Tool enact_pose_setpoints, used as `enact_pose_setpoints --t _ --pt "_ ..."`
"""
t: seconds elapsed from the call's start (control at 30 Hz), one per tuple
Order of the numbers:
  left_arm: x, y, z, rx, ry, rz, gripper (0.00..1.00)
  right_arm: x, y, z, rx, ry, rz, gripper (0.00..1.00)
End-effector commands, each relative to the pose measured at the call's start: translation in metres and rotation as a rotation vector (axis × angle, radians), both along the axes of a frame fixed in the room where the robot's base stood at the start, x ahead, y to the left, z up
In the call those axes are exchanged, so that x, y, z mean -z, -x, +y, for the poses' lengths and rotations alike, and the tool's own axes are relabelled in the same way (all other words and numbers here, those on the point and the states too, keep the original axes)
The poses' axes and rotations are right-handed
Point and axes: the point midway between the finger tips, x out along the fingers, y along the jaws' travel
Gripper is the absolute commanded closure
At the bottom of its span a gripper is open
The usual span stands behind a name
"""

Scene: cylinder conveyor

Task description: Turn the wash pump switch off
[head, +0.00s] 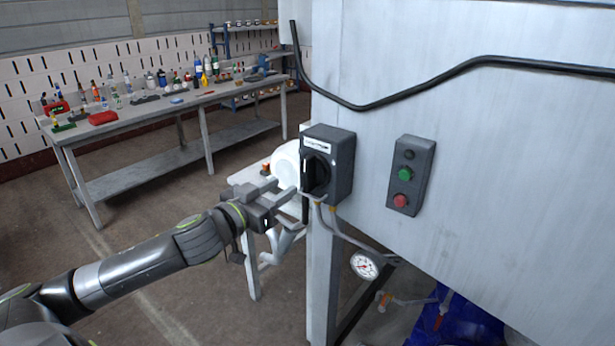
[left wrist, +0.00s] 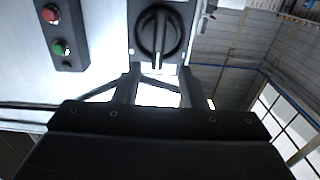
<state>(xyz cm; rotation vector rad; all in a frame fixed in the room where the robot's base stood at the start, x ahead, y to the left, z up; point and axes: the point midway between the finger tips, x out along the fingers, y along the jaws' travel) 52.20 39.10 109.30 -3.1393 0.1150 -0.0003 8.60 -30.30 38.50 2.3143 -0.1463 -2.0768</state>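The wash pump switch is a dark grey box (head: 341,160) with a black rotary knob (head: 316,174), mounted on the left edge of the pale metal cabinet. In the left wrist view the round knob (left wrist: 159,34) faces me, its grip bar running up and down in the picture. My left gripper (head: 284,188) is just in front of the knob, to its left in the head view. Its two fingers (left wrist: 160,76) are apart with nothing between them, and they point at the knob. I cannot tell whether a fingertip touches it. My right gripper is not in view.
Right of the switch is a control box (head: 411,175) with green and red buttons. A pressure gauge (head: 364,265) and hose hang below. A black cable (head: 430,80) crosses the cabinet. A workbench (head: 165,112) with bottles stands at the back left; open floor lies before it.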

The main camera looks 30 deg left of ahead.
Motion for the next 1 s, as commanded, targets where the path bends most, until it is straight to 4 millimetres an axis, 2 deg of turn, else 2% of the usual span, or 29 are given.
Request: enact_pose_setpoints --t 0.1,0.63,0.8,1.0 --pt "0.000 -0.013 -0.003 0.005 0.007 -0.003 0.63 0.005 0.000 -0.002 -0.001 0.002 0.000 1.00" --pt "-0.001 -0.083 -0.008 0.003 0.006 -0.002 0.63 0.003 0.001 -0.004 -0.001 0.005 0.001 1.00" --pt "-0.001 -0.096 -0.009 0.004 0.002 0.000 0.63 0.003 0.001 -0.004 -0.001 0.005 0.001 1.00" --pt "0.000 -0.099 -0.009 0.005 0.001 0.001 0.63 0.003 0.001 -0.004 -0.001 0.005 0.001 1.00"
